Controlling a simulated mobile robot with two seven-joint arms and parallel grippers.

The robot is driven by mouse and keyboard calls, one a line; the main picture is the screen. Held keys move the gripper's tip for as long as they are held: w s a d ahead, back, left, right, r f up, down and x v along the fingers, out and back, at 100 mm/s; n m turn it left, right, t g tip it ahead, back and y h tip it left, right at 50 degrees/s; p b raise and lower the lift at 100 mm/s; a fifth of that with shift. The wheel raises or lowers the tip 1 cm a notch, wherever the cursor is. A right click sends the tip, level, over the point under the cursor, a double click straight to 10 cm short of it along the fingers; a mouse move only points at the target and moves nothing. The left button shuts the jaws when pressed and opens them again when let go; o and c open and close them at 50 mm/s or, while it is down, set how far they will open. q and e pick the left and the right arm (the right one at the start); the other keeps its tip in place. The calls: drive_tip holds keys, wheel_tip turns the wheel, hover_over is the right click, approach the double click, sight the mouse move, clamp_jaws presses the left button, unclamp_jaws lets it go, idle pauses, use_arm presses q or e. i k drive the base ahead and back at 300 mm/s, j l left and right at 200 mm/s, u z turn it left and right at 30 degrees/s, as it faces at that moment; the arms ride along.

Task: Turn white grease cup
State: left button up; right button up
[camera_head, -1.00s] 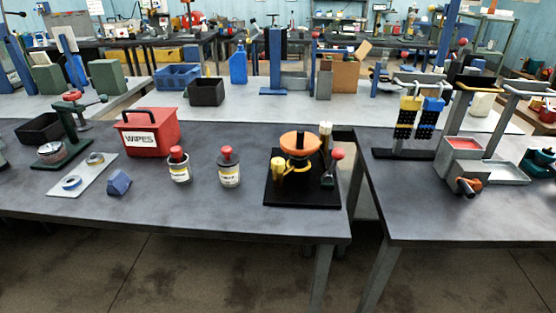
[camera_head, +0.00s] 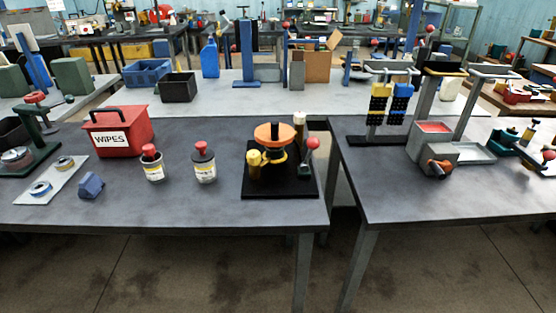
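A black base plate (camera_head: 300,190) lies on the near grey table. It carries a fixture with an orange disc (camera_head: 275,133) on a dark body with a yellow part below it. A small off-white upright cup (camera_head: 299,121), which looks like the white grease cup, stands at the back right of the disc. Its lower part is partly hidden. A yellow cup (camera_head: 254,163) stands at the front left of the disc. A lever with a red ball knob (camera_head: 313,143) stands at the right. Neither of my grippers is in view.
Two cans with red tops, the left (camera_head: 153,167) and the right (camera_head: 204,165), stand left of the plate, beyond them a red WIPES box (camera_head: 123,138). A gap separates this table from the right table (camera_head: 390,195). Bare floor (camera_head: 200,270) lies in front.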

sight(299, 117)
drive_tip(key=l+u, duration=0.55)
drive_tip(key=u, duration=0.15)
drive_tip(key=k+l+u, duration=0.15)
drive_tip(key=u, duration=0.2)
drive_tip(key=l, duration=0.1)
